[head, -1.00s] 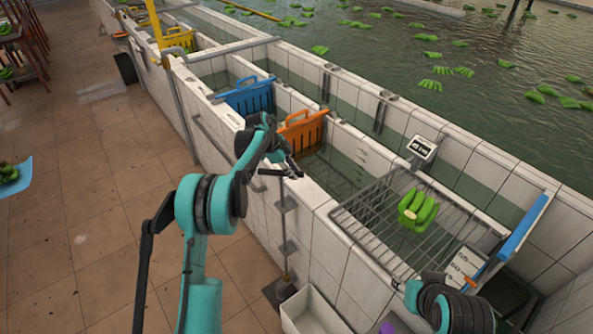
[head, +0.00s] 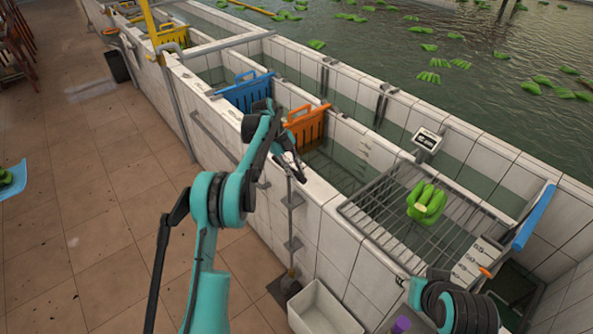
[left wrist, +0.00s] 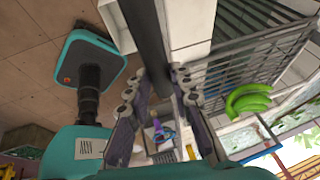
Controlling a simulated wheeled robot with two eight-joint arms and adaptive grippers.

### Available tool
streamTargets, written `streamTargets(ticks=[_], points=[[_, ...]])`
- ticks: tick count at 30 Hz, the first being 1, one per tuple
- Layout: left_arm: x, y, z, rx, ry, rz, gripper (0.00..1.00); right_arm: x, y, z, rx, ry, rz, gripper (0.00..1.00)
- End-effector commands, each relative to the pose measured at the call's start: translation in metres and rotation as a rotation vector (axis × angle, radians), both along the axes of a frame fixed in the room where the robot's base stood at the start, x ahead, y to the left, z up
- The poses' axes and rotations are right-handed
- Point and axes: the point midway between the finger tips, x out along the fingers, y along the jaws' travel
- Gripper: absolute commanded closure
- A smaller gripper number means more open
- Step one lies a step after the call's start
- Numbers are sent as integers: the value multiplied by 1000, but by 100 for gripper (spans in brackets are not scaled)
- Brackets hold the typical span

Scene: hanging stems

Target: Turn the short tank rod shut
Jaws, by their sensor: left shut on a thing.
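The short tank rod (head: 290,208) is a thin grey upright stem on the outer face of the tiled tank wall (head: 318,240). It runs down through brackets to a dark foot near the floor. My left gripper (head: 291,168) is at its top end and shut on it. The fingers hide the rod's handle in the head view.
A metal rack (head: 372,216) with green bananas (head: 427,202) spans the tank right of the rod. A white bin (head: 322,308) stands below.

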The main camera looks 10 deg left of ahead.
Motion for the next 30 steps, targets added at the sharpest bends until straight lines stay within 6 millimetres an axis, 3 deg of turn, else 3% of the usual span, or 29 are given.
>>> streamTargets(ticks=[20, 21, 22, 30], points=[[-2, 2, 0, 3, -2, -54, 100, 0, 0, 0, 0, 0, 0, 60], [-2, 2, 0, 3, -2, -54, 68, 0, 0, 0, 0, 0, 0, 60], [-2, 2, 0, 2, -1, -53, 60, 0, 0, 0, 0, 0, 0, 60], [-2, 2, 0, 2, -1, -53, 57, 0, 0, 0, 0, 0, 0, 60]])
